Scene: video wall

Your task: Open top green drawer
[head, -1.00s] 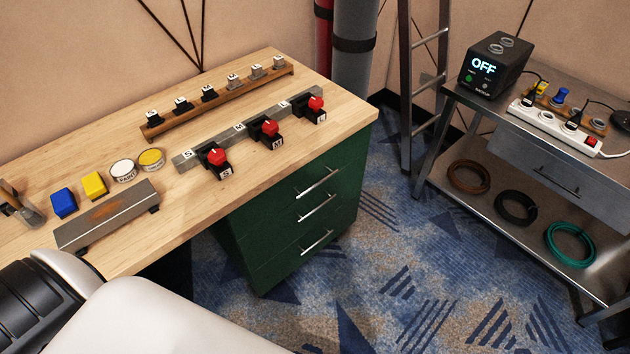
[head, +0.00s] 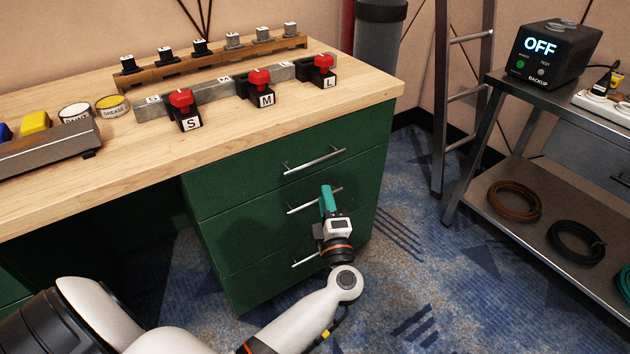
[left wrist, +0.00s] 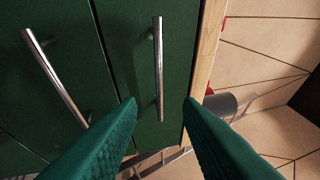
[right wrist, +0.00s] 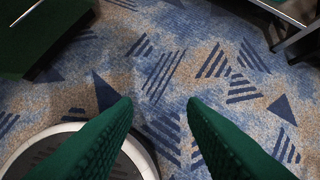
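The green drawer cabinet stands under the wooden tabletop, and its top green drawer (head: 245,186) looks shut. The top drawer's silver bar handle (head: 314,160) also shows in the left wrist view (left wrist: 158,65), running upright there between my fingers. My left gripper (head: 327,190) is in front of the cabinet, below the top handle and over the middle drawer's handle. In the left wrist view my left gripper (left wrist: 160,101) is open and empty, apart from the top handle. My right gripper (right wrist: 161,100) is open and empty above the carpet; it is outside the head view.
The tabletop (head: 225,130) overhangs the drawers. The middle handle (head: 304,205) and lower handle (head: 306,260) are close to my left arm. A ladder (head: 443,100) and metal cart (head: 480,112) stand at the right. The carpet (head: 410,215) between cabinet and cart is clear.

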